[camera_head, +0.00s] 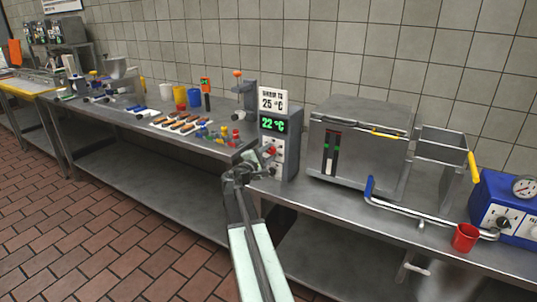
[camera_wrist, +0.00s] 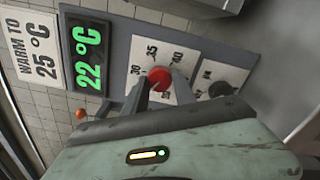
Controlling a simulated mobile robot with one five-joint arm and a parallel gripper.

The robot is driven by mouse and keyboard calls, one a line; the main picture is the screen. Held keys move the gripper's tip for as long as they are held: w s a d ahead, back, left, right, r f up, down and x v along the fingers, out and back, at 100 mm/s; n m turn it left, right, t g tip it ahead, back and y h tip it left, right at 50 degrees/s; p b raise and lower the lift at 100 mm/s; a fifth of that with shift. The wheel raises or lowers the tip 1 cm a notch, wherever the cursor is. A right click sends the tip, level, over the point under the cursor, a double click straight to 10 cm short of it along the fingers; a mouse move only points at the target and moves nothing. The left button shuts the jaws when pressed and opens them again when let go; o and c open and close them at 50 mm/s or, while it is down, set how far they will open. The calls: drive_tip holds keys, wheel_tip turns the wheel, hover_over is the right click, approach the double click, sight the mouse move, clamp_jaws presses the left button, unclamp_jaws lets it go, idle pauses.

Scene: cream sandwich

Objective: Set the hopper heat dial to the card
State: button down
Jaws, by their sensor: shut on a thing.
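The control panel is a grey upright box (camera_head: 290,165) on the steel counter. The white card (camera_head: 271,101) on its top reads "WARM TO 25 °C". The green display (camera_head: 273,125) below reads 22 °C; in the wrist view the display (camera_wrist: 88,55) and card (camera_wrist: 33,45) appear sideways. The red dial (camera_wrist: 160,78) sits on a white scale plate with numbers around it, partly hidden by my fingers. My gripper (camera_wrist: 162,88) is shut on the red dial, one finger on each side. A black dial (camera_wrist: 220,89) on a second plate is beside it, apart from my gripper.
A steel fryer-like box (camera_head: 355,145) with a yellow handle stands right of the panel. A blue-ended pipe rail (camera_head: 410,211), red cup (camera_head: 465,237) and blue gauge box (camera_head: 508,203) are further right. Several small items and cups crowd the counter to the left.

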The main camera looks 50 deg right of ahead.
drive_tip(key=shift+f, duration=0.1)
drive_tip(key=c, duration=1)
unclamp_jaws()
drive_tip(key=v, duration=0.8)
